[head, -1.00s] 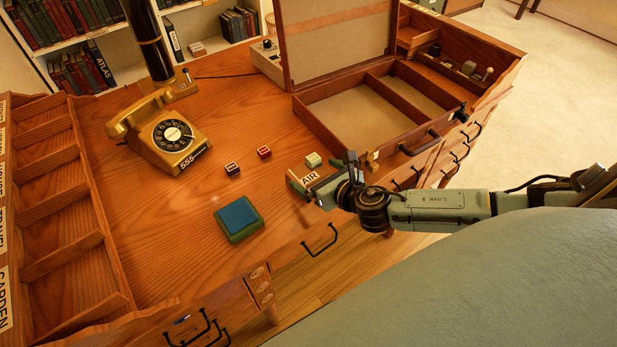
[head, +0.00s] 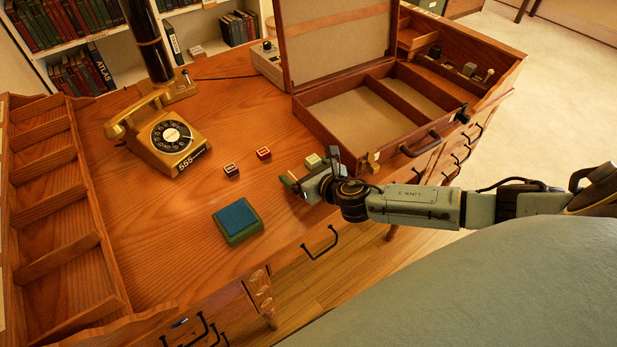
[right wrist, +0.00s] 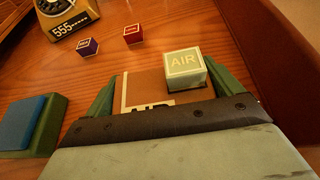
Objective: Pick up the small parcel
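The small parcel (right wrist: 145,88) is flat and brown with a pale edge and a partly hidden "AIR" label. In the right wrist view it lies on the desk between the green fingers of my right gripper (right wrist: 160,90). In the head view my right gripper (head: 312,175) is low over the desk's front edge and mostly hides the parcel. My left gripper is not in view.
The pale green block (right wrist: 185,68) stands close by the right finger. A red block (head: 263,153), a dark block (head: 231,170), a blue-topped pad (head: 238,219) and a gold telephone (head: 172,137) are left of the gripper. An open case (head: 310,125) stands behind it.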

